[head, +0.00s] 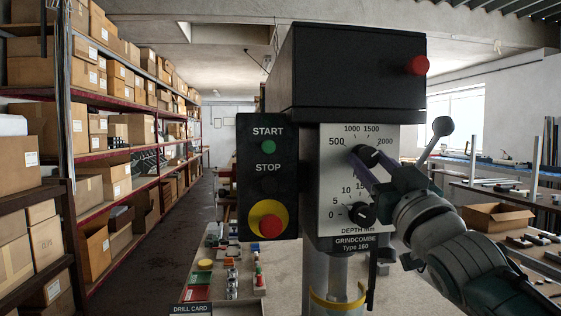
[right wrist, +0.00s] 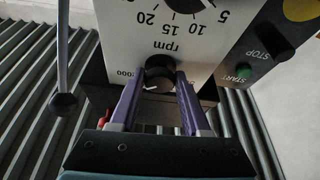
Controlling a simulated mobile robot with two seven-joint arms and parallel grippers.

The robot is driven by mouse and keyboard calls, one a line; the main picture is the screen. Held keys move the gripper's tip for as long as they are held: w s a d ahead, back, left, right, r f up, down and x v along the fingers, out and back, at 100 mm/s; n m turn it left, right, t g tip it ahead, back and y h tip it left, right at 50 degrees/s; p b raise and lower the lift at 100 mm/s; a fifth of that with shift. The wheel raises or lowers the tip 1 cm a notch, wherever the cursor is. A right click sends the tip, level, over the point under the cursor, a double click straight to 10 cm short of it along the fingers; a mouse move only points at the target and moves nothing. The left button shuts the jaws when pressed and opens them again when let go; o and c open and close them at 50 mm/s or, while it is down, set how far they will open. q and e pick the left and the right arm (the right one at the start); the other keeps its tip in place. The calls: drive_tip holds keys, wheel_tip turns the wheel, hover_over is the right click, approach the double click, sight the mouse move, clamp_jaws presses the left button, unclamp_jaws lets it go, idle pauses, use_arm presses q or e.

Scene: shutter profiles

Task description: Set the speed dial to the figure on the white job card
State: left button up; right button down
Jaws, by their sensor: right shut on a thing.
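The speed dial (head: 368,153) is a black knob on the drill's white front plate, below a scale of 500, 1000, 1500 and 2000. My right gripper (head: 364,160) is shut on it, with one purple finger on each side. In the right wrist view, the picture is upside down and the speed dial (right wrist: 159,66) sits between the fingertips of my right gripper (right wrist: 160,78). Its white pointer mark leans toward the 2000 side; the exact figure cannot be read. A label reading DRILL CARD (head: 190,309) is cut off at the bottom edge. No white job card face shows. My left gripper is out of view.
A depth dial (head: 360,214) sits just below on the same plate. The START and STOP panel (head: 268,178) stands left of it. A lever with a black ball (head: 442,126) rises at the right, close to my right arm. A bench with small items lies below.

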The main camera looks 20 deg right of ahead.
drive_tip(key=n+y, duration=0.1)
drive_tip(key=n, duration=0.1)
drive_tip(key=n+y, duration=0.1)
drive_tip(key=n, duration=0.2)
drive_tip(key=shift+d+r+y+p, duration=0.1)
drive_tip(key=shift+d+y+p, duration=0.05)
drive_tip(key=shift+y+p, duration=0.15)
drive_tip(key=n+y, duration=0.1)
drive_tip(key=n, duration=0.1)
drive_tip(key=n+y+p, duration=0.1)
drive_tip(key=n, duration=0.2)
drive_tip(key=shift+s+d+r+g, duration=0.1)
drive_tip(key=shift+g, duration=0.2)
drive_tip(key=n+y+p, duration=0.1)
drive_tip(key=n, duration=0.1)
drive_tip(key=n+g+y+p, duration=0.1)
drive_tip(key=n, duration=0.2)
drive_tip(key=shift+d+r+g+p, duration=0.1)
drive_tip(key=shift+r+g+p, duration=0.1)
drive_tip(key=shift+g+p, duration=0.1)
drive_tip(key=shift+n+g+y+p, duration=0.3)
drive_tip(key=shift+n+g+p, duration=0.5)
drive_tip(key=shift+n, duration=1.1)
drive_tip(key=shift+c, duration=1.9)
unclamp_jaws()
drive_tip(key=shift+s+f, duration=0.1)
